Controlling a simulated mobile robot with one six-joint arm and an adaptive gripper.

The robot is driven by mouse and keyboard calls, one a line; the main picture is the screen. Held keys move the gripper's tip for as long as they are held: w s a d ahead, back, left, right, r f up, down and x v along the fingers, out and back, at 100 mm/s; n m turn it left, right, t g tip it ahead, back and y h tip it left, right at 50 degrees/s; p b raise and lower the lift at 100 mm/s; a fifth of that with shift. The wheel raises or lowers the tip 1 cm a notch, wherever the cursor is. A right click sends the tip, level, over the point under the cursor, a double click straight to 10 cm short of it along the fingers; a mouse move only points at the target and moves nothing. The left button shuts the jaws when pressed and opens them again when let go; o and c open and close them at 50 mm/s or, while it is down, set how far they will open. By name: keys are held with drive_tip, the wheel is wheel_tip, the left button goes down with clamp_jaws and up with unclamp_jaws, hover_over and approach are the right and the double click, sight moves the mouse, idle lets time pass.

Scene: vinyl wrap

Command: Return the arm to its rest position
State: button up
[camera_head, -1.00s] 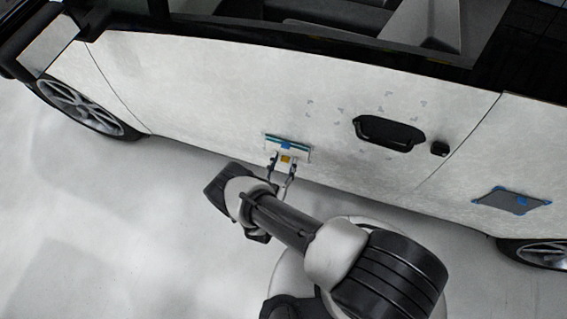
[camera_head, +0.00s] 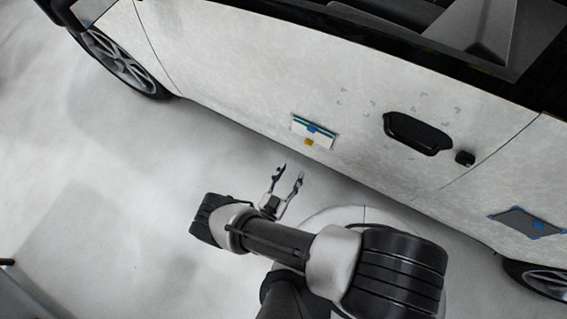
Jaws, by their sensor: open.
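My gripper (camera_head: 288,172) is open and empty, with its two fingers pointing toward the car door. It is clear of the door, over the pale floor. A squeegee-like tool (camera_head: 314,131), white with a teal edge and blue and yellow patches, is on the lower part of the white car door (camera_head: 240,65). It sits a little above and right of my fingertips, apart from them. My arm reaches in from the lower right.
The black door handle (camera_head: 417,132) and a small black knob (camera_head: 465,158) stick out of the door. A grey patch with blue corners (camera_head: 530,222) is on the panel at right. Wheels (camera_head: 125,62) show at left and lower right. The floor (camera_head: 110,200) at left is clear.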

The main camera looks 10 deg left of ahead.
drive_tip(key=v, duration=0.5)
drive_tip(key=w+a+r+m+g+y, duration=0.1)
drive_tip(key=w+a+r+g+y, duration=0.15)
drive_tip(key=w+a+r, duration=0.55)
drive_tip(key=w+a+r+m+g+y, duration=0.15)
drive_tip(key=w+a+g, duration=0.35)
drive_tip(key=a, duration=0.6)
drive_tip(key=w+r+n+g+y, duration=0.1)
drive_tip(key=w+r+y, duration=0.35)
drive_tip(key=r, duration=0.85)
drive_tip(key=w+r+n+y, duration=0.2)
drive_tip(key=w+r, duration=0.5)
drive_tip(key=r, duration=0.6)
drive_tip(key=s+d+r+n+g, duration=0.1)
drive_tip(key=s+d+r, duration=0.2)
drive_tip(key=d+r, duration=0.5)
drive_tip(key=s+d+r+n+g, duration=0.15)
drive_tip(key=s+d+r, duration=0.25)
drive_tip(key=d+r, duration=0.45)
drive_tip(key=s+d+r+n+g+h, duration=0.1)
drive_tip(key=s+d+h, duration=0.3)
drive_tip(key=s+d, duration=1.7)
drive_tip(key=shift+r, duration=0.35)
